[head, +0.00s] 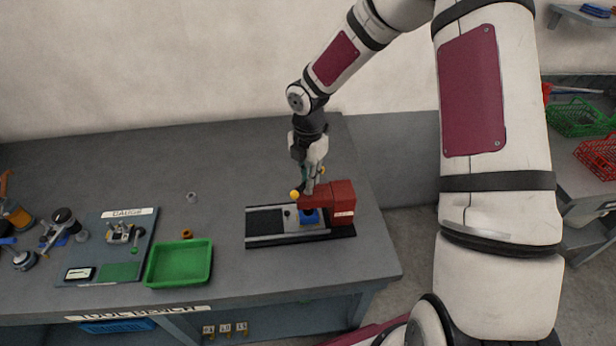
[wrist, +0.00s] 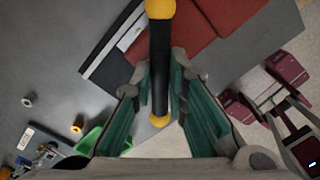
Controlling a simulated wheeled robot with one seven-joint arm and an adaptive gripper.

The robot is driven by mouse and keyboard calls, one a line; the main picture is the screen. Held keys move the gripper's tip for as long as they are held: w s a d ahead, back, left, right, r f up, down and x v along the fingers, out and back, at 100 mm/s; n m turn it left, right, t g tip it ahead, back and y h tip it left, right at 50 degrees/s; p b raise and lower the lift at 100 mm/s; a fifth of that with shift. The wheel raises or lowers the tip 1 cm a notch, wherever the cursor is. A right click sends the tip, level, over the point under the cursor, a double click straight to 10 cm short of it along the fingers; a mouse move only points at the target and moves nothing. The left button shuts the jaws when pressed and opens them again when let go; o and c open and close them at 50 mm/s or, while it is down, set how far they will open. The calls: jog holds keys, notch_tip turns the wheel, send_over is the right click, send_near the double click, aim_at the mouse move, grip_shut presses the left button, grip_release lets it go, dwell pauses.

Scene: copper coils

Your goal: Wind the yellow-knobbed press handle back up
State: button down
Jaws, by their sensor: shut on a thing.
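The press has a red body (head: 343,191) and stands on a black base (head: 285,238) on the bench. Its handle is a black bar (wrist: 160,55) with a yellow knob (wrist: 161,9) at one end and another yellow knob (wrist: 160,121) at the other. One yellow knob (head: 294,194) shows left of the red head. My gripper (head: 308,181) points down over the press. In the wrist view, the teal fingers (wrist: 161,84) are shut on the handle bar, one on each side. The bar's pivot is hidden in the head view. A blue part (head: 309,217) lies under the press head.
A green tray (head: 180,282) sits left of the press. A gauge board (head: 88,262) with instruments stands farther left. A brass nut (head: 187,234) and a grey nut (head: 191,196) lie on the bench. The bench behind the press is clear.

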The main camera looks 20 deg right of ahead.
jog(key=n, duration=0.4)
jog(key=c, duration=1.6)
grip_release()
jog(key=shift+r, duration=0.2)
jog(key=shift+r+p, duration=0.75)
jog(key=shift+r, duration=2.65)
